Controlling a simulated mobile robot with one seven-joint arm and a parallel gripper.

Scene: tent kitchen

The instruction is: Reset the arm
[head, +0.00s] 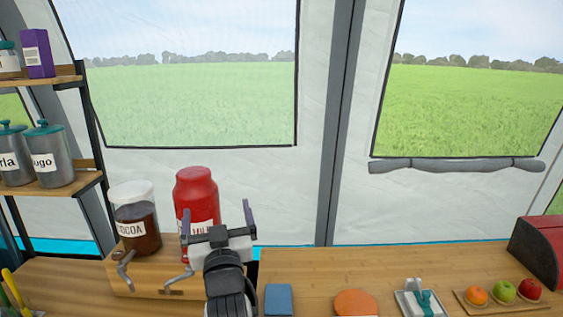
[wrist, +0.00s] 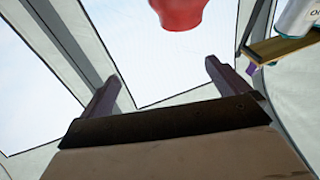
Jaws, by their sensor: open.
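My gripper (head: 218,219) is raised in the lower middle of the head view, in front of a red jar (head: 196,190). Its two purple-grey fingers are spread apart with nothing between them. The wrist view also shows my gripper (wrist: 163,88) open and empty, pointing up toward the tent wall. I cannot tell from the frames whether the gripper touches the jar; a gap seems to show in the wrist view.
A cocoa jar (head: 138,225) stands left of the red jar on a wooden stand (head: 150,280). Shelves (head: 60,187) with canisters rise at the left. The counter (head: 400,268) holds a blue block (head: 279,299), an orange disc (head: 355,303), a fruit board (head: 480,303) and a red box (head: 540,250).

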